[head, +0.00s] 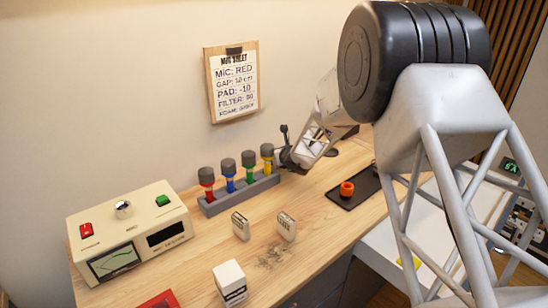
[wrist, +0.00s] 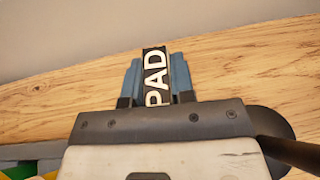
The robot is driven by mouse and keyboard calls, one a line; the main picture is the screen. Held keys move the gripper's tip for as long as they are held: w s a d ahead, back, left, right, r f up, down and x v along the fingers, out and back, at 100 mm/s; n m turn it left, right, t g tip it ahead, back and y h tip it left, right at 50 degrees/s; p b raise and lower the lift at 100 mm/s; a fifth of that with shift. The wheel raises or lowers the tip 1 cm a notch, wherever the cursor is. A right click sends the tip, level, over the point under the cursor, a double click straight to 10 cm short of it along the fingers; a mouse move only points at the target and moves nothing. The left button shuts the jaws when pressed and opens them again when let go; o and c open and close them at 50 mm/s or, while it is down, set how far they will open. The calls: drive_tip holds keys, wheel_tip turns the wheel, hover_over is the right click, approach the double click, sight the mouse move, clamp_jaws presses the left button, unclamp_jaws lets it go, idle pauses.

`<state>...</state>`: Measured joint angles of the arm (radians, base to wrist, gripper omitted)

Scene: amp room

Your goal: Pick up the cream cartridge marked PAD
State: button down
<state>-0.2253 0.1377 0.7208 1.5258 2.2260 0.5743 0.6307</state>
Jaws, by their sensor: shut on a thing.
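In the wrist view, the cartridge marked PAD (wrist: 155,76) stands between the two blue fingers of my gripper (wrist: 157,80). Its dark label with white PAD lettering faces the camera, and the lettering runs sideways. My gripper is shut on it, one finger at each side. The lower end of the label is hidden by the gripper body. In the head view, my gripper (head: 286,152) is at the back of the table, just right of the microphone rack's yellow end. The held cartridge cannot be made out there.
A grey rack (head: 213,207) holds red, blue, green and yellow microphones. A cream meter unit (head: 127,226) is at left.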

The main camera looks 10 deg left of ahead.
drive_tip(key=shift+r, duration=0.1)
wheel_tip(320, 180, up, 18)
idle(0.7)
drive_tip(key=shift+d, duration=0.1)
idle(0.5)
